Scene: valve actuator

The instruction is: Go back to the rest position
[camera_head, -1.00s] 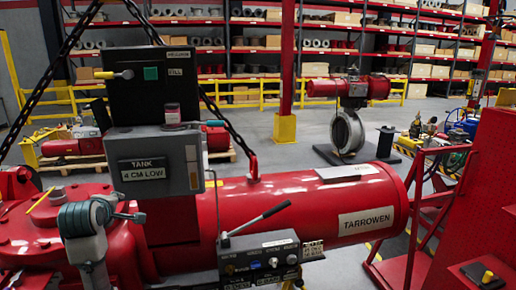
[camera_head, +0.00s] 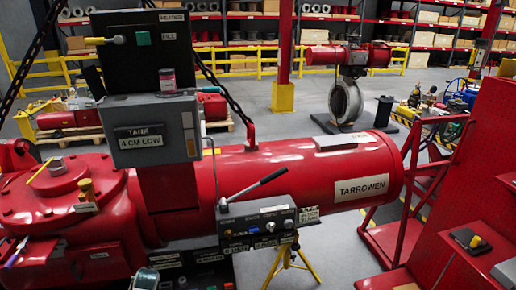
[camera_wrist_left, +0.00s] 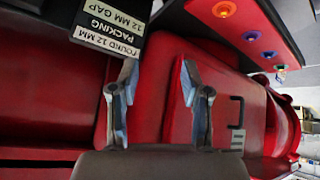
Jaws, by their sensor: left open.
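My left gripper shows in the left wrist view (camera_wrist_left: 160,105), its two fingers apart with nothing between them. Red surfaces of the machine lie beyond the fingers. In the head view only a small rounded part of my left arm (camera_head: 146,278) shows at the bottom edge; the fingers are out of that frame. The large red valve actuator (camera_head: 290,185), labelled TARROWEN, lies across the head view. My right gripper is not seen.
A lever panel (camera_head: 258,222) is at the actuator's front. A red stand with a shelf (camera_head: 470,240) is at the right. In the wrist view a PACKING label plate (camera_wrist_left: 110,25) is close to the left finger. Open floor (camera_head: 330,245) lies between actuator and stand.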

